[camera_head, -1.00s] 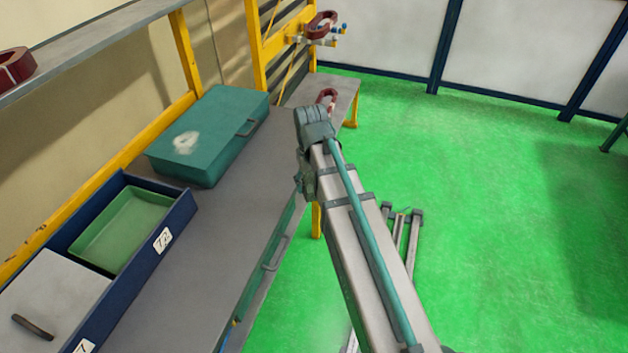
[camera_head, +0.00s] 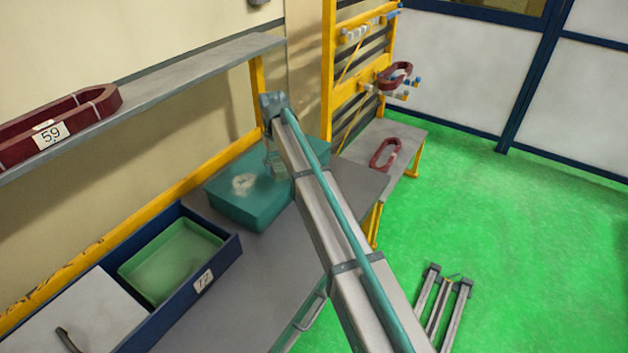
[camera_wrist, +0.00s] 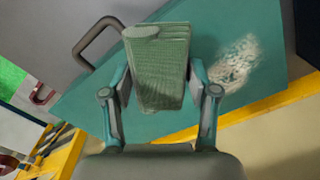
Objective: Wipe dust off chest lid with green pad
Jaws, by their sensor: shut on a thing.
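The chest is a teal box on the grey bench, and its lid (camera_head: 268,192) carries a pale dust patch (camera_head: 243,184) on its left part. In the wrist view the dust patch (camera_wrist: 235,66) lies on the teal lid (camera_wrist: 268,30), to the right of the pad. My gripper (camera_wrist: 158,98) is shut on the green pad (camera_wrist: 160,70), a ribbed block between the two fingers. The pad appears over the lid, beside the dust; I cannot tell whether it touches the lid.
A blue box (camera_head: 222,262) with a green tray (camera_head: 165,262) stands left of the chest. A yellow rack (camera_head: 350,69) stands behind. Dark red coil (camera_head: 385,154) lies on the far bench.

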